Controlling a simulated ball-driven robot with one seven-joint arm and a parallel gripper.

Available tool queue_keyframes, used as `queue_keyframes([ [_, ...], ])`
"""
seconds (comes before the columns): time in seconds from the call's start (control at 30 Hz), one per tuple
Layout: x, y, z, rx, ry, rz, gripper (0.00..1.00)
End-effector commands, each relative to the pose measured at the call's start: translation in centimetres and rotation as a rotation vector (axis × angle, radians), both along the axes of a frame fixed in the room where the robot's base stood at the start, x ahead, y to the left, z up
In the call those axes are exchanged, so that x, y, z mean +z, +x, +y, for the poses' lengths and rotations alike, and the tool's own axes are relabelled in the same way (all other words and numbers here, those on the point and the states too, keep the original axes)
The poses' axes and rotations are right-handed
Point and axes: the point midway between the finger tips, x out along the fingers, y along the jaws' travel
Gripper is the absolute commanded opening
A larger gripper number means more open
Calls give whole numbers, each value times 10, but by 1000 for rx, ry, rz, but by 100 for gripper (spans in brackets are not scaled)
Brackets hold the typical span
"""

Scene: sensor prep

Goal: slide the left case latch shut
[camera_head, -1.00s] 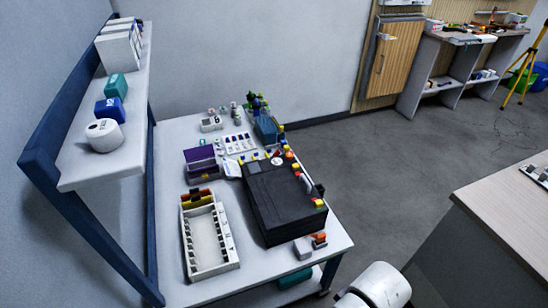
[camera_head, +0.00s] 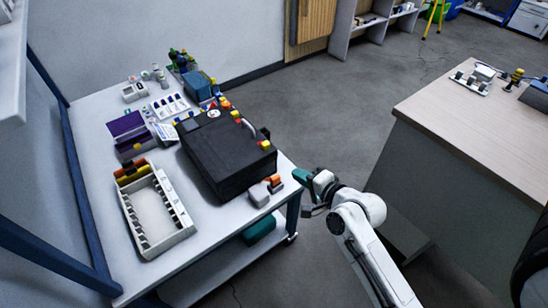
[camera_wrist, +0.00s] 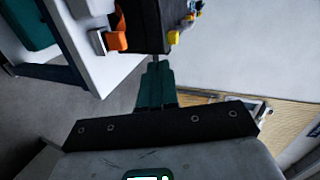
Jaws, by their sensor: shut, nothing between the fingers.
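The black case (camera_head: 222,160) lies closed on the white table, with a grey handle (camera_head: 247,127) on its right side. Small yellow and red pieces sit along its edges, one yellow piece (camera_head: 265,144) at its near right corner. I cannot tell which is the left latch or how it is set. My gripper (camera_head: 298,175) is off the table's right edge, near the case's near right corner and apart from it. In the wrist view its teal fingers (camera_wrist: 156,75) are together and empty, just below the case's dark edge (camera_wrist: 150,30) in the picture.
A small grey and orange object (camera_head: 263,192) sits on the table (camera_head: 213,228) between the case and my gripper. A white slotted rack (camera_head: 185,226) and a purple box (camera_head: 128,136) stand left of the case. A wooden-topped counter (camera_head: 470,115) is at right, with open floor between.

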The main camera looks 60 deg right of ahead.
Motion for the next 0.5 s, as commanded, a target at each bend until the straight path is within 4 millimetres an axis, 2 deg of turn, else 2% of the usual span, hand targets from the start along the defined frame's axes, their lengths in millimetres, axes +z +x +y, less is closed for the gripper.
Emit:
queue_keyframes([
  [0.13, 2, 0, -13, -56, 41, -63, 0],
  [0.27, -1, 11, -17, -57, 42, -66, 0],
  [0.5, -14, 53, -29, -54, 41, -65, 0],
])
